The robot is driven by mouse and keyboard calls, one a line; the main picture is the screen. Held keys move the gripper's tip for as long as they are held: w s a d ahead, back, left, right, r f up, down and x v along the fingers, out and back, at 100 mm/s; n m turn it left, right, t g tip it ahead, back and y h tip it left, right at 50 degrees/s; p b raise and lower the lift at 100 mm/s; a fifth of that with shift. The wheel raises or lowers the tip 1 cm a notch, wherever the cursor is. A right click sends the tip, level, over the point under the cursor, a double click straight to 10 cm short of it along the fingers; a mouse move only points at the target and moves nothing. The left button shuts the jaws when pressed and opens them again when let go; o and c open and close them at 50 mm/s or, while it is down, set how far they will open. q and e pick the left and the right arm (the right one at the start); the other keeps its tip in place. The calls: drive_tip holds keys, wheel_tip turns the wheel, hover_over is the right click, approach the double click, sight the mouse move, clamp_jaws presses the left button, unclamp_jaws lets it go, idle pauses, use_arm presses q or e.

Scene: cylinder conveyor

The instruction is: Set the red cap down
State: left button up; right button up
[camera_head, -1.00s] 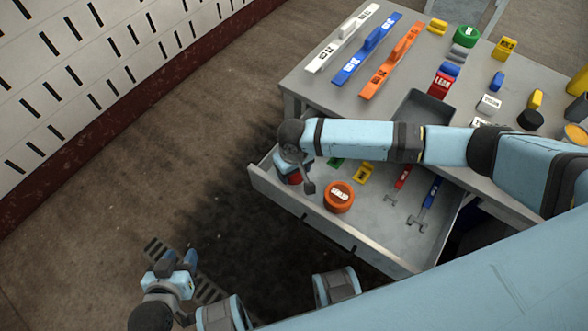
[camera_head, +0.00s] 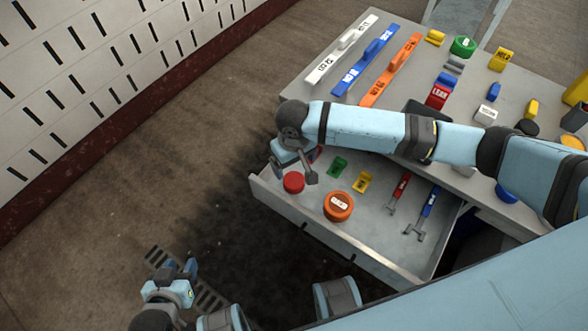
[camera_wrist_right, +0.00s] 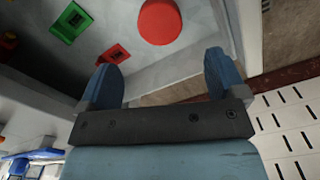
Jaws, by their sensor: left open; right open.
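The red cap (camera_head: 293,182) rests in the left corner of the open drawer (camera_head: 381,249). The red cap also shows at the top of the right wrist view (camera_wrist_right: 160,21), beyond the fingertips and clear of both. My right gripper (camera_head: 294,169) is open above the drawer's left end, just over the cap. Its spread, empty fingers show in the right wrist view (camera_wrist_right: 161,66). My left gripper (camera_head: 181,271) is open and empty, low over the floor at lower left.
The drawer also holds an orange round cap (camera_head: 338,206), a green piece (camera_head: 337,167), a yellow piece (camera_head: 362,181), a red tool (camera_head: 399,191) and a blue tool (camera_head: 427,208). The tabletop (camera_head: 318,94) carries handles and blocks. Floor left of the drawer is clear.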

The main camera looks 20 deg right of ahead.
drive_tip(key=shift+r, duration=1.25)
drive_tip(key=shift+r, duration=0.1)
